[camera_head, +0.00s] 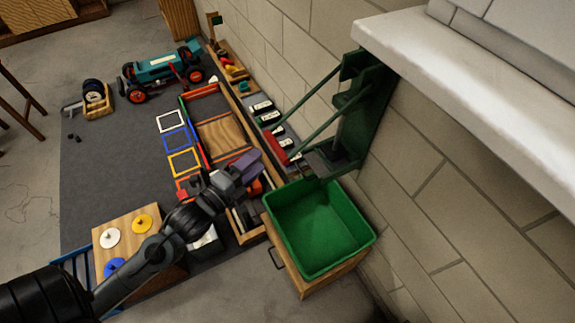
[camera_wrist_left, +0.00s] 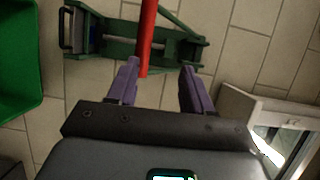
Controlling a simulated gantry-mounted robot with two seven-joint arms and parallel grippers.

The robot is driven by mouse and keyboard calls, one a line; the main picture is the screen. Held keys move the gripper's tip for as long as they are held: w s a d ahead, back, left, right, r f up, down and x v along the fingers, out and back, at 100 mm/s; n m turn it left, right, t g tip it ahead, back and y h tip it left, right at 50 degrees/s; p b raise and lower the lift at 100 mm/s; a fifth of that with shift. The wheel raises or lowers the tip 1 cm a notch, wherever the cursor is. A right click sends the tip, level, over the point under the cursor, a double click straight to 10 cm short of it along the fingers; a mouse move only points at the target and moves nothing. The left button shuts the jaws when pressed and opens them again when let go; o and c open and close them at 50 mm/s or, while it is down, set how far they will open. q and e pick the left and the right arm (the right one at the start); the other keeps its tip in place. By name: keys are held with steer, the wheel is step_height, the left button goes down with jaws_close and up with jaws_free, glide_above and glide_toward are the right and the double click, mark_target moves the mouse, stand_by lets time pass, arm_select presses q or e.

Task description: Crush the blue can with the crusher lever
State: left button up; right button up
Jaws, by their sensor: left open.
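The green can crusher (camera_head: 362,115) is mounted on the block wall, with two long green lever arms reaching down and left to a red handle bar (camera_head: 275,148). My left gripper (camera_head: 257,163) is open, its purple fingers close to the red handle. In the left wrist view the red handle (camera_wrist_left: 147,38) extends down to near the gap between the fingertips (camera_wrist_left: 160,68), nearer the left one; I cannot tell whether they touch. The green crusher frame (camera_wrist_left: 100,38) lies beyond. My right gripper is not in view.
A green bin (camera_head: 318,228) sits on a wooden box below the crusher, right of my gripper. A white ledge (camera_head: 450,75) juts out at upper right.

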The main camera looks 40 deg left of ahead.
arm_select(q)
steer(key=w+f+b, duration=0.1)
steer(key=w+f, duration=0.1)
steer(key=w, duration=0.9)
steer(key=shift+f, duration=0.35)
steer(key=shift+a, duration=0.1)
jaws_close()
